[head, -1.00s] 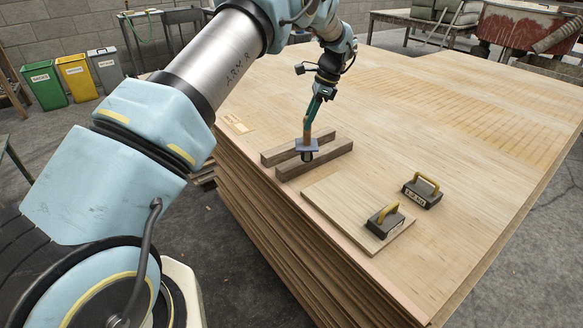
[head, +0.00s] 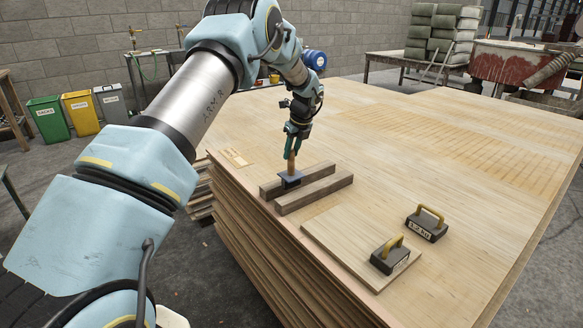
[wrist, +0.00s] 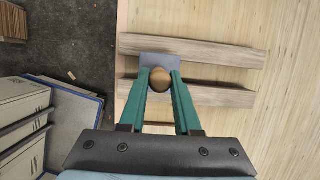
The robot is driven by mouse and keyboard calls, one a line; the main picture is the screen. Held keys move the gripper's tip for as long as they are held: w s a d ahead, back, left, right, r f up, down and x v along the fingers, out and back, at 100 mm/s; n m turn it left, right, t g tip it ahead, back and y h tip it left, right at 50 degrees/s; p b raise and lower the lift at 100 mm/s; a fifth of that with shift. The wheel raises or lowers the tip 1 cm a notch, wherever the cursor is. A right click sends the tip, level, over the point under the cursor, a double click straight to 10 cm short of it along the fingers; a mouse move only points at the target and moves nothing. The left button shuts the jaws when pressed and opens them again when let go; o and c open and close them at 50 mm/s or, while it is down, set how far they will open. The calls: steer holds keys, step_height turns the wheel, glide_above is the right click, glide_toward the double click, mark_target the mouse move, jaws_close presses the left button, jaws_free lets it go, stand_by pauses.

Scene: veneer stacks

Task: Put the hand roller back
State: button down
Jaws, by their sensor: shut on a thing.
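The hand roller (head: 291,179) hangs upright below my gripper, with a wooden handle and a blue-grey frame. My gripper (head: 293,150) is shut on the handle. The wrist view shows the round handle end (wrist: 160,74) between my green fingertips, with the blue-grey frame (wrist: 160,58) behind it. The frame is over the left part of two parallel wooden strips, the far strip (head: 318,171) and the near strip (head: 318,193). I cannot tell whether the roller touches them. The roller's underside is hidden.
The veneer stack (head: 430,125) has a wide bare top to the right. A small board (head: 335,240) lies in front, with one yellow-handled weight (head: 389,257) on it and another weight (head: 426,226) beside it. The stack's left edge is close to the strips.

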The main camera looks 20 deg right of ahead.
mark_target(291, 167)
steer(key=shift+f+p, duration=0.3)
steer(key=shift+f, duration=1.9)
steer(key=c, duration=0.6)
jaws_free()
steer(key=shift+f, duration=0.1)
